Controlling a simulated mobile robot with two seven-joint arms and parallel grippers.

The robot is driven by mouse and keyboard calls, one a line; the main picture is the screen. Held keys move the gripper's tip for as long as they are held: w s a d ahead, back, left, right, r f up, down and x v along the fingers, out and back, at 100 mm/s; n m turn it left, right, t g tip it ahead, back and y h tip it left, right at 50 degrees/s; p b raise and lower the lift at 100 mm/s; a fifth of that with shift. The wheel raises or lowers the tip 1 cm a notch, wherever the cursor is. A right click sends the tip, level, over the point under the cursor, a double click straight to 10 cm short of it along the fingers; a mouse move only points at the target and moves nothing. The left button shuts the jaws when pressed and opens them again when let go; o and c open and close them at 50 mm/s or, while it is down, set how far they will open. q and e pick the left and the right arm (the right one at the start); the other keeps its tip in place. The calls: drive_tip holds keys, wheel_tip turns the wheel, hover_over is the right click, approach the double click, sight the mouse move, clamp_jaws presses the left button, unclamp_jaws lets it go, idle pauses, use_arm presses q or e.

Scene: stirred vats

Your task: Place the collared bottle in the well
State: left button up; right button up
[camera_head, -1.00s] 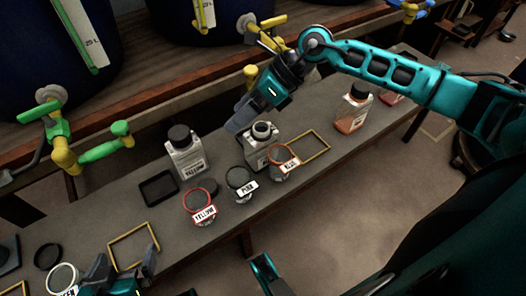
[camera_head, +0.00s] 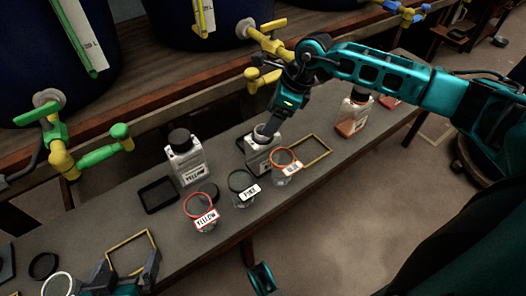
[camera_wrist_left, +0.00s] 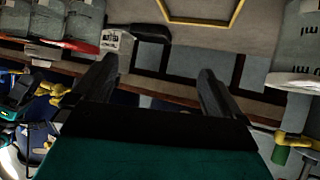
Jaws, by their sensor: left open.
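A pale bottle with an open, ringed neck (camera_head: 262,147) stands on the bench below my right gripper (camera_head: 270,132). It looks like the collared bottle. The right fingers reach down at its neck and partly hide it; whether they grip it is unclear. A dark square frame shows at its left edge. My left gripper (camera_head: 128,270) is open at the bottom left, by a yellow square frame (camera_head: 152,238). In the left wrist view its fingers (camera_wrist_left: 155,85) are apart with nothing between them. Another yellow frame (camera_head: 325,148) lies empty right of the bottle. Which is the well is unclear.
An orange-filled bottle (camera_head: 350,124) stands right. Vat taps (camera_head: 98,150) overhang the back.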

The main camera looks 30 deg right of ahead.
sight(263, 149)
drive_tip(key=b+x, duration=0.1)
drive_tip(key=x, duration=0.3)
drive_tip(key=shift+a+f, duration=0.25)
drive_tip(key=shift+f, duration=0.05)
drive_tip(key=shift+r, duration=0.1)
drive_tip(key=shift+c, duration=0.4)
clamp_jaws()
